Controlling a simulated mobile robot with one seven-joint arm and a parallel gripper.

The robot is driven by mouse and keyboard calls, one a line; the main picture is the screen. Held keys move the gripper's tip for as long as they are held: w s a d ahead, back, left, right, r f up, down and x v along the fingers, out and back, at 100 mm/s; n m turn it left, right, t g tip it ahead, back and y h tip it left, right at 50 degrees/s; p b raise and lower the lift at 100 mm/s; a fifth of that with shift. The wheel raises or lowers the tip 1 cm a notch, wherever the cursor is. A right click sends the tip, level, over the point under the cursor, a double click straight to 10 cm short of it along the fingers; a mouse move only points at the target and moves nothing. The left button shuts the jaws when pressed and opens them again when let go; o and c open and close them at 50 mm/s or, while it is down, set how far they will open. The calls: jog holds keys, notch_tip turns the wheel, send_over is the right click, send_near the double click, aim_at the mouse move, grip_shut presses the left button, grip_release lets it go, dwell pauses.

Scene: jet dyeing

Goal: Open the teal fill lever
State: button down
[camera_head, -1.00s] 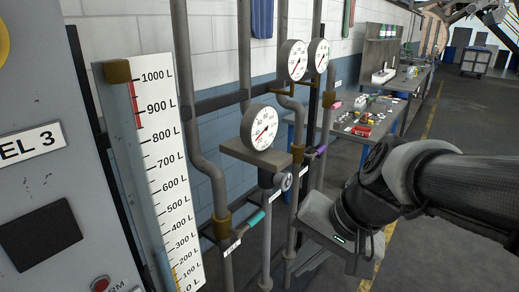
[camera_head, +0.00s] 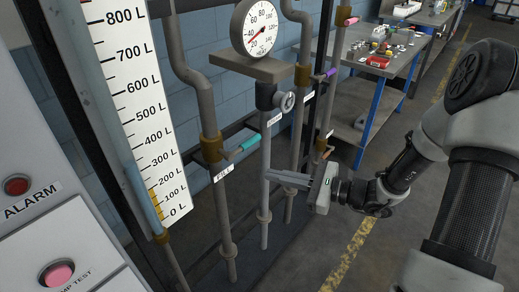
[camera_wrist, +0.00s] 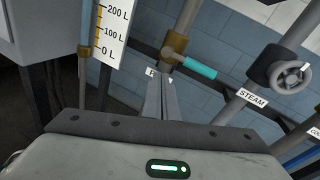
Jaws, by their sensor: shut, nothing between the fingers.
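The teal fill lever (camera_head: 249,142) sticks out to the right from a brass valve (camera_head: 211,147) on a grey vertical pipe. A white label (camera_head: 223,173) hangs just below it. In the wrist view the teal lever (camera_wrist: 199,67) is beyond the fingertips, up and to the right, tilted slightly down to the right. My gripper (camera_head: 270,179) is shut and empty, lower and to the right of the lever in the head view. In the wrist view its closed fingers (camera_wrist: 158,78) point at the label, hiding part of it. No contact with the lever shows.
A purple lever (camera_head: 329,73) is farther back. The level scale (camera_head: 140,110) and alarm panel (camera_head: 35,210) are at left. Floor at right is open.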

aim_at(245, 145)
jog(key=w+d+f+m+t+b, duration=0.1)
jog(key=w+d+f+m+t, duration=0.2)
jog(key=w+f+m+t, duration=0.25)
jog(key=w+a+r+b, duration=0.1)
jog(key=w+a+r, duration=0.2)
jog(key=w+a, duration=0.3)
jog(key=shift+a+r+h, duration=0.3)
jog(key=shift+a+r, duration=0.1)
jog(key=shift+a, duration=0.6)
jog(key=shift+d+g, duration=0.1)
jog(key=shift+g, duration=0.15)
